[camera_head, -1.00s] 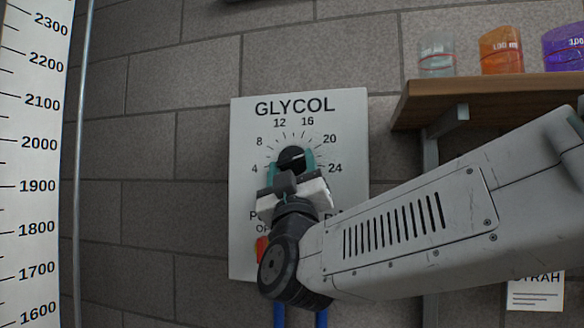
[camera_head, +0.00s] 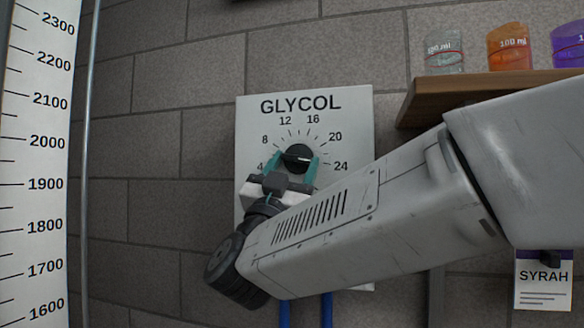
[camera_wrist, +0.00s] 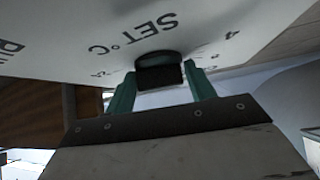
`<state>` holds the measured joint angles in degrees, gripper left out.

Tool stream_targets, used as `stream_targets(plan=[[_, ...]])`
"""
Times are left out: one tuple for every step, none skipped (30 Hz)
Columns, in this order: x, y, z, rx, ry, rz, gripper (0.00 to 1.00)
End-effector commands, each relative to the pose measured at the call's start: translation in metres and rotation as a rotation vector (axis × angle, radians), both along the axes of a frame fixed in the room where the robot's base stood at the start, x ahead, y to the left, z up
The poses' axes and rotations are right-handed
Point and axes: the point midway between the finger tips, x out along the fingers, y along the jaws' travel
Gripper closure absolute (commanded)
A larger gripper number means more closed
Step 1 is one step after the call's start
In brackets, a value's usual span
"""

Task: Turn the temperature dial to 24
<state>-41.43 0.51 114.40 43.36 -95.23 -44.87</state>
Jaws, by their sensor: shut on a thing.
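The temperature dial (camera_head: 299,153) is a round black knob with a white pointer line, on the white GLYCOL panel (camera_head: 355,110). Its scale runs from 4 at left, over the top, to 24 at right. The pointer lies nearly level, its right end tipped slightly down, close to the 24 side. My gripper (camera_head: 296,164) is shut on the dial, with a teal finger on each side, and is tilted to the lower left. In the wrist view the dial (camera_wrist: 160,72) sits between the fingers, under the upside-down SET °C lettering. The panel's lower part is hidden by my arm.
A wooden shelf (camera_head: 480,90) with several measuring vessels stands out from the wall at the upper right. A SYRAH card (camera_head: 543,285) hangs below it. A tall white scale (camera_head: 35,160) and a thin pipe (camera_head: 90,160) are at left. Blue pipes (camera_head: 326,310) run below the panel.

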Motion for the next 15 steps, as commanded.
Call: stream_targets(plan=[[-0.0007,-0.0018,-0.0009,0.004,0.000,-0.006,0.68],[-0.0008,-0.0019,-0.0009,0.004,0.000,-0.006,0.68],[-0.0008,-0.0020,-0.0009,0.005,-0.001,-0.006,0.68],[-0.0007,-0.0020,-0.0010,0.005,-0.001,-0.006,0.68],[-0.0008,-0.0020,-0.0011,0.005,-0.001,-0.006,0.68],[-0.0008,-0.0020,-0.0011,0.004,0.000,-0.006,0.68],[-0.0008,-0.0020,-0.0011,0.004,0.000,-0.006,0.68],[-0.0008,-0.0021,-0.0011,0.004,0.000,-0.006,0.68],[-0.0008,-0.0021,-0.0011,0.004,0.000,-0.006,0.68],[-0.0008,-0.0021,-0.0011,0.004,0.000,-0.006,0.68],[-0.0008,-0.0022,-0.0012,0.004,0.000,-0.006,0.37],[-0.0007,-0.0020,-0.0011,0.004,0.000,-0.006,0.27],[-0.0007,-0.0018,-0.0011,0.004,0.000,-0.006,0.27],[-0.0007,-0.0014,-0.0010,0.004,0.000,-0.005,0.27],[-0.0007,-0.0010,-0.0009,0.003,0.001,-0.004,0.27]])
